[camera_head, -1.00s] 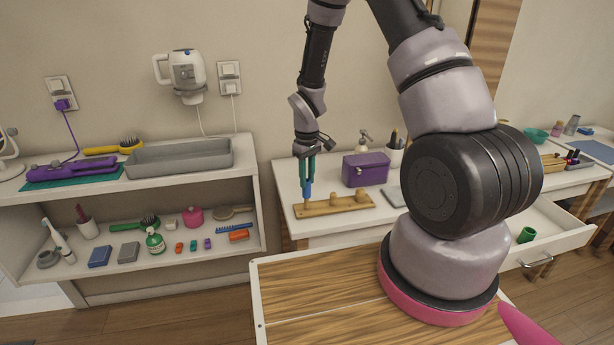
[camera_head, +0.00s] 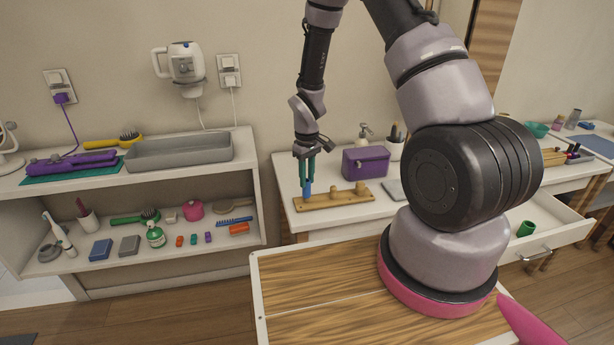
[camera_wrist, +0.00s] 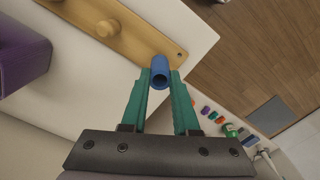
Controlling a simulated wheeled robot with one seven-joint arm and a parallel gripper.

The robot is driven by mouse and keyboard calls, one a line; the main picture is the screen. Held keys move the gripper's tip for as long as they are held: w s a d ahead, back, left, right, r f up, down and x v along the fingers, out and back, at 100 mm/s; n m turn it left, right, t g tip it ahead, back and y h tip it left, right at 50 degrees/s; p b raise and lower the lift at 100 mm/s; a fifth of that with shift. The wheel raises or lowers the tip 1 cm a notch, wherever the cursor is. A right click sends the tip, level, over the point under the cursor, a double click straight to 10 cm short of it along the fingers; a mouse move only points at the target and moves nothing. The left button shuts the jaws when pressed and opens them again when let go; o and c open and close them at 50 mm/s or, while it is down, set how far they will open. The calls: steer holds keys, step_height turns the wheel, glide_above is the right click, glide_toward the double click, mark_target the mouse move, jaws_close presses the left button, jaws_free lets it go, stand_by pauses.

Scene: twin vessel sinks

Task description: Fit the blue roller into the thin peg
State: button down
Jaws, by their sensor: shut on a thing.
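My gripper (camera_head: 308,178), with green fingers, is shut on the blue roller (camera_head: 307,190). The wooden peg board (camera_head: 345,201) lies on the white table. The roller is at the board's left end, very low over it. Two wooden pegs show farther along the board, a middle one (camera_head: 333,196) and a thicker one (camera_head: 361,188). The thin peg is not seen now; I cannot tell whether the roller is around it.
A purple box (camera_head: 365,161) stands behind the board. A soap dispenser (camera_head: 364,136) and a cup of brushes (camera_head: 395,148) are at the back. A shelf unit (camera_head: 190,170) with several small items stands to the left. An open drawer (camera_head: 545,236) holds a green roller (camera_head: 526,228).

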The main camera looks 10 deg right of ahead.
mark_target(307, 190)
steer(key=shift+f, duration=1.1)
steer(key=c, duration=0.6)
jaws_free()
step_height(307, 190, up, 11)
steer(key=shift+f, duration=0.1)
